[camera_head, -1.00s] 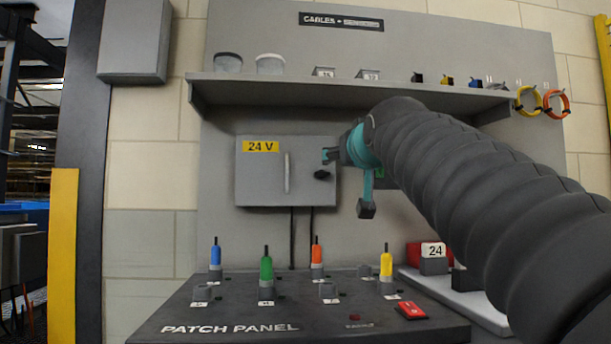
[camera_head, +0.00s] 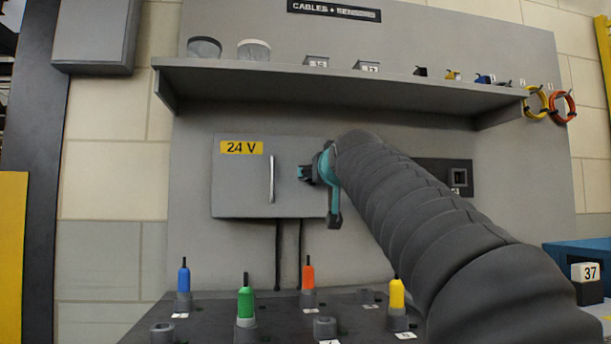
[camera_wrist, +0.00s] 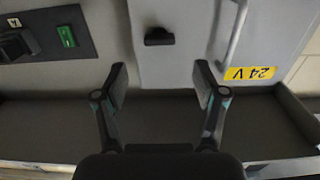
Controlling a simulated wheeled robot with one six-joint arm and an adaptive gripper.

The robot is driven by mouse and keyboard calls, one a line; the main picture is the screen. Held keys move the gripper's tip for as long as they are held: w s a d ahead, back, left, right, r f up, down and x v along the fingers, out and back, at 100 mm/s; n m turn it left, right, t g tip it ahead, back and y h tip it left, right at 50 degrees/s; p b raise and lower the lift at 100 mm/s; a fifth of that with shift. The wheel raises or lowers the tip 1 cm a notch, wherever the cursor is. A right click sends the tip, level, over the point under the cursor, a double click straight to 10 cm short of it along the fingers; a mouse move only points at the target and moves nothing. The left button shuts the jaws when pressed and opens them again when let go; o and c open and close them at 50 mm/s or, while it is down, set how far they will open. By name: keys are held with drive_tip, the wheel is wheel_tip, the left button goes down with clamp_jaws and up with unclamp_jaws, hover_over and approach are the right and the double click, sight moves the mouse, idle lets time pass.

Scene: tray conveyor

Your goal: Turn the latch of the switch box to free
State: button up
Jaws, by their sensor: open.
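The switch box (camera_head: 240,195) is a grey wall cabinet with a yellow 24 V label and a vertical silver handle (camera_head: 271,178). It also shows upside down in the wrist view (camera_wrist: 190,65). The black latch (camera_wrist: 158,37) lies crosswise on the box front in the wrist view, left of the handle. In the head view my gripper hides most or all of the latch. My gripper (camera_wrist: 161,82) is open and empty, its two fingertips apart. In the wrist picture the latch shows beyond the gap between the fingertips, with no visible contact. In the head view my gripper (camera_head: 312,173) is at the box's right side.
A shelf (camera_head: 340,84) with cups and small parts runs above the box. Below stands the patch panel with blue (camera_head: 184,280), green (camera_head: 245,302), orange (camera_head: 308,277) and yellow (camera_head: 397,294) plugs. A dark plate with a green switch (camera_wrist: 66,36) is beside the box.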

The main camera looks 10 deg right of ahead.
drive_tip(key=w+p, duration=0.1)
drive_tip(key=w, duration=0.6)
drive_tip(key=c, duration=1.1)
